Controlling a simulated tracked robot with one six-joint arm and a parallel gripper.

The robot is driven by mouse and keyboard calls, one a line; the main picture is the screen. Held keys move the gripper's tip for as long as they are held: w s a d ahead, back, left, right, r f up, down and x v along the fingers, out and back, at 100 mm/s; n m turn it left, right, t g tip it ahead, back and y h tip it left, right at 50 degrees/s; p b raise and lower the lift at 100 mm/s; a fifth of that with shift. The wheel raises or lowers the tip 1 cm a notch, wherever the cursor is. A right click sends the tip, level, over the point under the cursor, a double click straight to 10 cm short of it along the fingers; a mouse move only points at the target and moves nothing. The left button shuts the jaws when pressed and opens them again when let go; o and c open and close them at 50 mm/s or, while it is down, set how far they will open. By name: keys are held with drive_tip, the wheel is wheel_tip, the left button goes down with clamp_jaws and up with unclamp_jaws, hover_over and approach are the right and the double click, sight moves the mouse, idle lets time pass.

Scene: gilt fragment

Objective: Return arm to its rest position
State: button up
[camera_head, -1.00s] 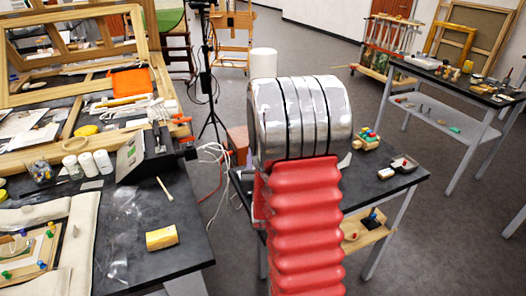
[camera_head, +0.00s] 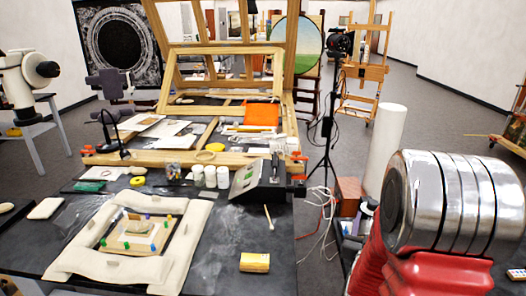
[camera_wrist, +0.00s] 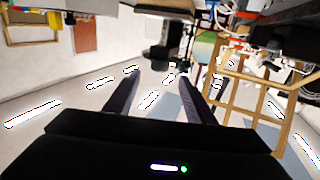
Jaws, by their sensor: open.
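My arm, red with a ribbed silver section, fills the right side of the head view; its gripper end is out of that view. In the wrist view my gripper (camera_wrist: 158,95) shows as two dark fingers, spread apart with nothing between them. The wrist view looks out over the room, tilted, with an easel (camera_wrist: 255,90) and wall lights or glare streaks around it. No object touches the fingers.
A black worktable (camera_head: 225,265) carries a cream padded frame (camera_head: 75,262), a yellow block (camera_head: 254,262), several white jars (camera_head: 210,177) and a dark device (camera_head: 258,182). A tripod (camera_head: 327,125) and a white cylinder (camera_head: 387,150) stand beyond. Grey floor lies open at the back right.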

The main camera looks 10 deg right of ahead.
drive_tip(key=s+a+r+n+g+y, duration=0.1)
drive_tip(key=a+r+n+g+y, duration=0.2)
drive_tip(key=a, duration=0.7)
drive_tip(key=a+r+n+y, duration=0.15)
drive_tip(key=a+y, duration=0.35)
drive_tip(key=a, duration=0.5)
drive_tip(key=s+a+r+n+g+y, duration=0.1)
drive_tip(key=s+a, duration=0.4)
drive_tip(key=s, duration=0.5)
drive_tip(key=s+a+r+n+g+y, duration=0.2)
drive_tip(key=s+a+g, duration=0.2)
drive_tip(key=s, duration=0.6)
drive_tip(key=shift+s+a+g, duration=0.3)
drive_tip(key=shift+a, duration=0.6)
drive_tip(key=shift+r, duration=0.1)
drive_tip(key=shift+c, duration=0.5)
